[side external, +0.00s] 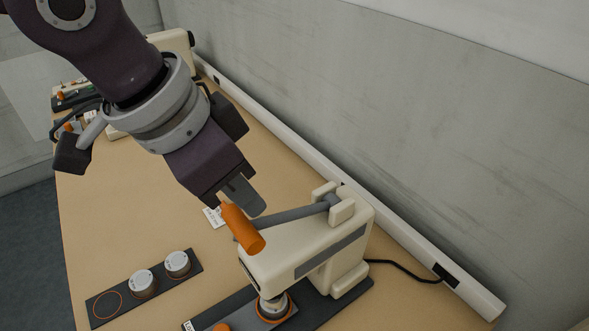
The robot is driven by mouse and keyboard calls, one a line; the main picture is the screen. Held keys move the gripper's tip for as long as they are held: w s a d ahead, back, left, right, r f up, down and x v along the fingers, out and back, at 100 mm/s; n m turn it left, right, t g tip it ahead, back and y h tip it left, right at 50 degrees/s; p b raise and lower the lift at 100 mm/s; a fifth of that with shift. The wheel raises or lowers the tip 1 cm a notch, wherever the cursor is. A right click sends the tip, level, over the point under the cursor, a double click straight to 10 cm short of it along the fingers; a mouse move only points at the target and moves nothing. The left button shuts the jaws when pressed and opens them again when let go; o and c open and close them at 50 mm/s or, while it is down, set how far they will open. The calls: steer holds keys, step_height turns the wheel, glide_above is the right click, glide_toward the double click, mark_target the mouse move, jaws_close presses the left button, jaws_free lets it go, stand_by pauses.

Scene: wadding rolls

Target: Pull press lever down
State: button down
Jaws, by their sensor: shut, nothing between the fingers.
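The press (300,250) is a cream body on a dark base at the lower right. Its grey lever (293,215) runs from a pivot bracket at the right to an orange handle (243,229) at the left end, lying a little above the press body. My gripper (245,196) is shut and comes down from the upper left. Its fingertips are right beside the upper end of the orange handle; I cannot tell whether they touch it. A roll (273,306) sits in an orange ring under the press head.
A dark tray (105,309) at the lower left holds two white rolls and an empty orange ring. A small label lies behind the handle. Other equipment stands at the table's far left end. A wall rail and cable run along the right.

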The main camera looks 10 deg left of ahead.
mark_target(244, 221)
steer(key=shift+s+a+f, duration=0.1)
steer(key=shift+a+f, duration=0.1)
steer(key=shift+f, duration=0.7)
steer(key=shift+s+a+f, duration=0.2)
steer(key=shift+s+f, duration=0.05)
steer(key=shift+f, duration=0.4)
steer(key=shift+r, duration=0.1)
step_height(244, 221, up, 15)
steer(key=w+d, duration=0.2)
steer(key=shift+w, duration=0.15)
stand_by(0.3)
